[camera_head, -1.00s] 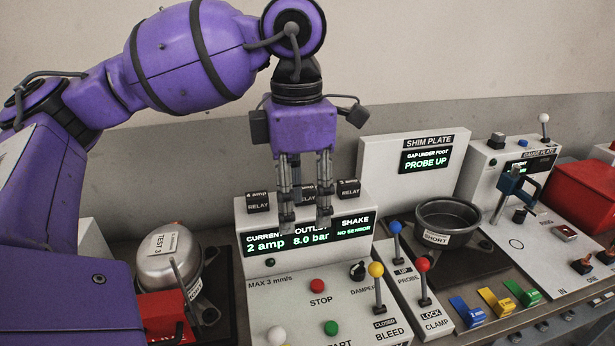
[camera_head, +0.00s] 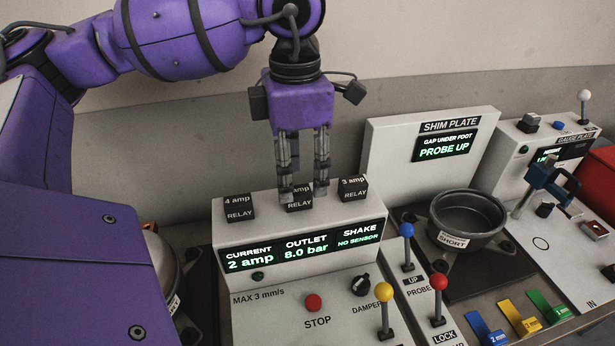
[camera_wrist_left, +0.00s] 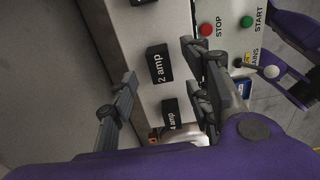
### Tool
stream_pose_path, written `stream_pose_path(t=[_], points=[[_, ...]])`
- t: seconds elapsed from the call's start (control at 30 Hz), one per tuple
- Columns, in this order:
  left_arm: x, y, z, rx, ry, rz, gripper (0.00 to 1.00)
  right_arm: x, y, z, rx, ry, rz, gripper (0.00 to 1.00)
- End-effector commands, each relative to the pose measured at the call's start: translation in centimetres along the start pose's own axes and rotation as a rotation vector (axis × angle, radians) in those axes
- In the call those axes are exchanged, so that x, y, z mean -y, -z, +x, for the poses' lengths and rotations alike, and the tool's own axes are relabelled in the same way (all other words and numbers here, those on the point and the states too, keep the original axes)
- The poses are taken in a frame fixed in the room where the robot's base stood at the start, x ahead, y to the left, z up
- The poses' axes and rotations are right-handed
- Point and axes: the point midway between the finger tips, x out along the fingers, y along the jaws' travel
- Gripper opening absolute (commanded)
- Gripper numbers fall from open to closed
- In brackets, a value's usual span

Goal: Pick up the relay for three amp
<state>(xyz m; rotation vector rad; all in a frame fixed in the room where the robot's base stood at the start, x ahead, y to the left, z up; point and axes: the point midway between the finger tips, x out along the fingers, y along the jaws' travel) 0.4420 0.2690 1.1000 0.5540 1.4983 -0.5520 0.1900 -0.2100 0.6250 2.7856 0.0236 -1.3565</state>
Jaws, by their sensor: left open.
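The 3 amp relay (camera_head: 353,188) is a small black block with white lettering, at the right end of the row on top of the white test console (camera_head: 231,240). The 4 amp relay (camera_head: 239,208) is at the left end. A middle relay (camera_head: 299,203) is partly hidden by my left gripper (camera_head: 303,193); the left wrist view shows it as the 2 amp relay (camera_wrist_left: 160,63). The left gripper is open and empty, pointing down, its fingers at the middle relay, left of the 3 amp one. I cannot tell if they touch. My right gripper is not in view.
The console display reads 2 amp and 8.0 bar. Below are a red STOP button (camera_head: 313,302) and a yellow-knobbed lever (camera_head: 383,294). The shim plate panel (camera_head: 381,150) stands behind right, with a dark SHORT bowl (camera_head: 467,213) before it.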

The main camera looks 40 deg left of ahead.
Motion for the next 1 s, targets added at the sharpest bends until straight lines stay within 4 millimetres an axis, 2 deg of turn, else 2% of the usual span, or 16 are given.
stream_pose_path(t=[0.2,0.5,0.87,1.0], points=[[0.2,0.3,3.1,-0.002,0.001,-0.001,0.45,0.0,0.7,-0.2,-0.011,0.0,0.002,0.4],[0.2,0.2,3.6,0.0,0.001,0.0,0.45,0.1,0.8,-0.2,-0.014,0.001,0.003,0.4],[0.2,0.2,3.6,0.0,0.001,-0.001,0.0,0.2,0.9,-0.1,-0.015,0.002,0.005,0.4],[0.2,0.2,3.6,0.0,0.0,-0.001,0.0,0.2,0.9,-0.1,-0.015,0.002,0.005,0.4]])
